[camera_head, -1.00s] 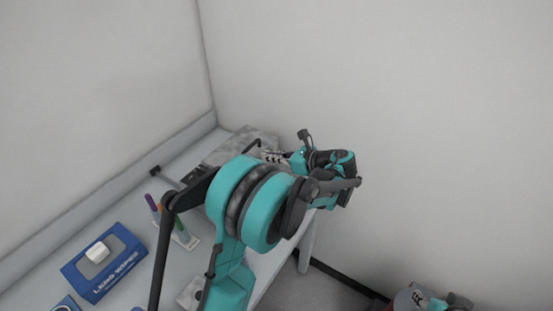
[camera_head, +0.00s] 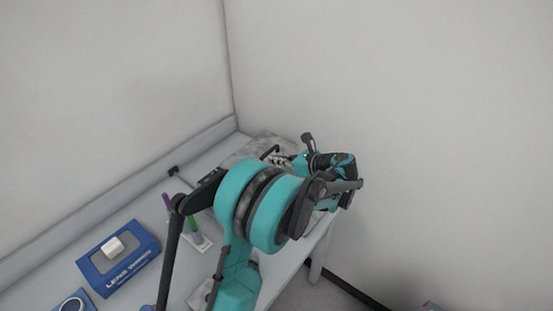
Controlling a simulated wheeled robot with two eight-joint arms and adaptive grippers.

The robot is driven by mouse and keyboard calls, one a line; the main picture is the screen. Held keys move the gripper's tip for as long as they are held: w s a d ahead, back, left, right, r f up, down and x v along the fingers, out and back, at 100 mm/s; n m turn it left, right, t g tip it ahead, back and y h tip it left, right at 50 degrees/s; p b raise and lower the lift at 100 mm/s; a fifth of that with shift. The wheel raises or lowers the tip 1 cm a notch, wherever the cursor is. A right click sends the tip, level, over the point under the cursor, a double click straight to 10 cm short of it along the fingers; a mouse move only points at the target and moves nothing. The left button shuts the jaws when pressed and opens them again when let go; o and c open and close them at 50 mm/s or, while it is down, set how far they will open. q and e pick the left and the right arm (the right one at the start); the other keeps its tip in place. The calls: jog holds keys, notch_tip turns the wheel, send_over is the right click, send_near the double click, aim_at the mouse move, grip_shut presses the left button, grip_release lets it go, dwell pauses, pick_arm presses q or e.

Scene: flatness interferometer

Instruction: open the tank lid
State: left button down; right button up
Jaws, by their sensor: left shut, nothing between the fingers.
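A grey, mottled flat-topped thing (camera_head: 250,150), which looks like the tank with its lid, sits at the far end of the bench by the wall corner. A thin dark bent bar (camera_head: 268,152), possibly its handle, stands at its right part. My left arm covers its near side. My left gripper (camera_head: 278,160) is shut and empty, close to the dark bar. I cannot tell whether they touch. The lid looks down, but its edges are too small to tell. My right gripper is out of view.
A blue lens wipes box (camera_head: 120,262) lies on the bench (camera_head: 150,215) at the left. Walls close in the back and right.

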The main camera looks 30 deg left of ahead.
pick_arm(q)
jog(key=shift+a+r+h+p, duration=0.2)
jog(key=shift+r+h+p, duration=0.3)
jog(key=shift+r+p, duration=0.45)
jog(key=a+r+h+p, duration=0.1)
jog(key=p, duration=0.1)
jog(key=r+h+p, duration=0.1)
jog(key=r+p, duration=0.1)
jog(key=p, duration=0.1)
jog(key=a+r+h+p, duration=0.1)
jog(key=r+p, duration=0.1)
jog(key=shift+a+r+h, duration=0.2)
jog(key=shift+a+h, duration=0.1)
jog(key=w+a+r+h+p, duration=0.1)
jog(key=a+h+p, duration=0.3)
jog(key=a, duration=0.5)
jog(key=a+r+g+h+p, duration=0.1)
jog(key=a+r+h+p, duration=0.2)
jog(key=a, duration=0.7)
jog(key=shift+w+a+r+h+p, duration=0.25)
jog(key=shift+h+p, duration=0.75)
jog(key=shift+p, duration=1.35)
jog(key=shift+w+d, duration=0.1)
jog(key=shift+w, duration=0.05)
jog(key=shift+r, duration=0.15)
